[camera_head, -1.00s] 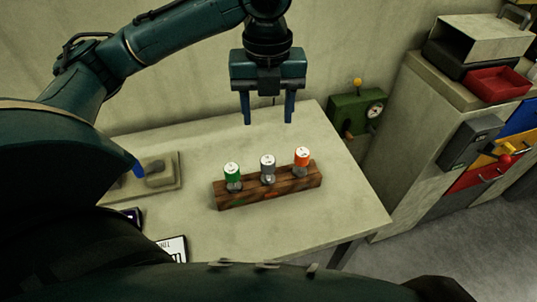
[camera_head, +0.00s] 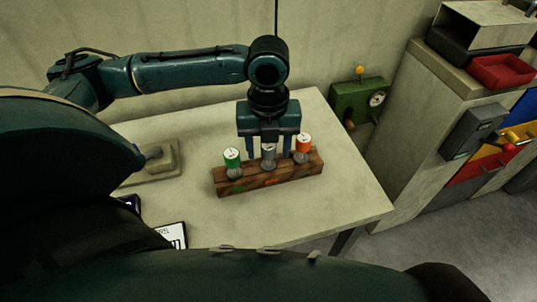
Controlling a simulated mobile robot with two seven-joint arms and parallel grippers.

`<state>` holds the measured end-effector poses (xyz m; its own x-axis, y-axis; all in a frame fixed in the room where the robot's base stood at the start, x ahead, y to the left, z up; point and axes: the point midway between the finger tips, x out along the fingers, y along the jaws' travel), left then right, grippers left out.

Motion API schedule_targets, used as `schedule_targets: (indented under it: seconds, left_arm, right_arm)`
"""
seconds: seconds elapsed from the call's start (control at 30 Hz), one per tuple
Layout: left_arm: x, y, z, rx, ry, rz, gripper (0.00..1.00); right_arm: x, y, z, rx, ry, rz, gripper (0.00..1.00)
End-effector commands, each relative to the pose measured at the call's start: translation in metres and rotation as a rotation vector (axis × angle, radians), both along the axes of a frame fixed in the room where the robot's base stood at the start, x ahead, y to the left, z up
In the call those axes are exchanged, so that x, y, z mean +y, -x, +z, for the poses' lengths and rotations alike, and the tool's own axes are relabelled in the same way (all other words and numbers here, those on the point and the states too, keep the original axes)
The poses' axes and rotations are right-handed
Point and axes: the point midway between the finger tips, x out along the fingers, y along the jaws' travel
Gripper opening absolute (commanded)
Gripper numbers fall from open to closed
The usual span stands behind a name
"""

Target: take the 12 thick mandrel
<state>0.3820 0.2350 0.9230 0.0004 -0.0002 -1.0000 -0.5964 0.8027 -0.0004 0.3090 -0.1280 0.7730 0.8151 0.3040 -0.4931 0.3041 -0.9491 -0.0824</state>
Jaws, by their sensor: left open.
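Three capped mandrels stand upright in a row in a brown wooden block (camera_head: 270,182) on the table. The left one has a green cap (camera_head: 232,159), the middle one is grey (camera_head: 269,156), and the right one has an orange cap (camera_head: 304,144). The markings on the caps are too small to read, so I cannot tell which is the 12 thick one. My left gripper (camera_head: 269,154) is open, pointing down, with its fingers on either side of the grey mandrel. I cannot tell whether they touch it. My right gripper is not in view.
The pale table (camera_head: 345,205) has free room around the block. A shallow tray-like fixture (camera_head: 155,165) and a white label card (camera_head: 173,235) lie at the left. A green box with a gauge (camera_head: 358,102) is behind the table; a cabinet (camera_head: 410,140) stands at the right.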

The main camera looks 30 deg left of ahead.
Motion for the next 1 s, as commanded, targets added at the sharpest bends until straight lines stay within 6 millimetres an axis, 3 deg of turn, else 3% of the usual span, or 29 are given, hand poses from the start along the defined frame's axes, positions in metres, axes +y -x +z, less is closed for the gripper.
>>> schedule_targets:
  seconds: [0.23, 0.83, 1.0]
  left_arm:
    - [0.0003, -0.0001, -0.0018, -0.001, -0.001, 0.000, 0.54]
    - [0.0002, -0.0001, -0.0015, 0.000, 0.000, 0.000, 0.05]
    - [0.0001, -0.0002, -0.0012, -0.001, -0.001, 0.000, 0.04]
  right_arm:
    - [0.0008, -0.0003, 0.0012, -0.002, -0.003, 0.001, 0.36]
    - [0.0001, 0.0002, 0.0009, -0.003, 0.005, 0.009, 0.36]
    - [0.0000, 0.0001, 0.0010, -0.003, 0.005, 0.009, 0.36]
